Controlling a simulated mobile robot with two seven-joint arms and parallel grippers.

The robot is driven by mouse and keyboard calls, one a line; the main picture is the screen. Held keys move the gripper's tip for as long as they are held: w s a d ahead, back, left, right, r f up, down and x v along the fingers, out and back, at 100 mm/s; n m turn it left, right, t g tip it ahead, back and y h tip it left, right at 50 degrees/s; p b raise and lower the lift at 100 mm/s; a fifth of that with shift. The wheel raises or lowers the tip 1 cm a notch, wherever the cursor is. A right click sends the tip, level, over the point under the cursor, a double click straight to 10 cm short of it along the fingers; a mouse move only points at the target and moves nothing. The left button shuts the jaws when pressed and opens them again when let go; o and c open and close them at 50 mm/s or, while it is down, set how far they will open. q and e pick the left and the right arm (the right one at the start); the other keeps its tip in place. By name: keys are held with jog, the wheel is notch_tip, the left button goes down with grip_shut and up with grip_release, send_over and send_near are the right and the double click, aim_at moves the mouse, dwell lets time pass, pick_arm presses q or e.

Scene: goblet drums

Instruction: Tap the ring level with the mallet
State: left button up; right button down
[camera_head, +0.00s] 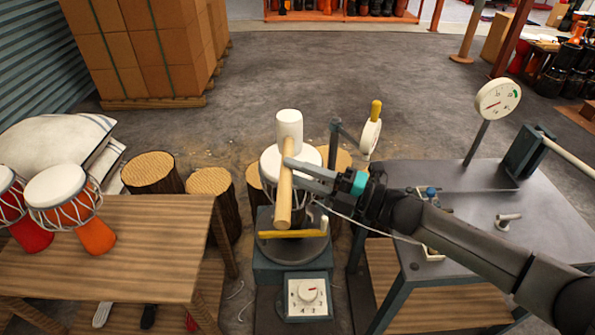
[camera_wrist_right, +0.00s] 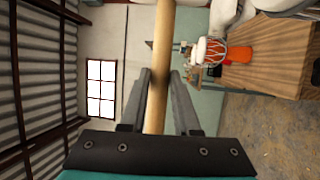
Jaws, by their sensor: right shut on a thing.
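My right gripper (camera_head: 288,173) is shut on the wooden handle of the mallet (camera_head: 284,196). The mallet's white cylindrical head (camera_head: 290,126) points away from me, at the far edge of the drum in the picture. The handle also shows between the fingers in the right wrist view (camera_wrist_right: 158,75). A goblet drum with a white skin (camera_head: 310,155) stands on a round turntable (camera_head: 268,249), behind the mallet and fingers. The mallet and gripper hide much of it, and its ring cannot be made out clearly. I cannot tell whether the mallet touches it. My left gripper is not in view.
A yellow bar (camera_head: 291,234) crosses the turntable's front, above a dial box (camera_head: 307,297). A post with a yellow-handled gauge (camera_head: 371,136) stands close right. A wooden table (camera_head: 150,235) with two drums is left. A metal bench (camera_head: 465,205) with a dial gauge (camera_head: 498,98) is right.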

jog(key=shift+r, duration=0.25)
notch_tip(320, 180, up, 4)
jog(key=p, duration=0.3)
jog(key=shift+f, duration=0.1)
dwell(0.4)
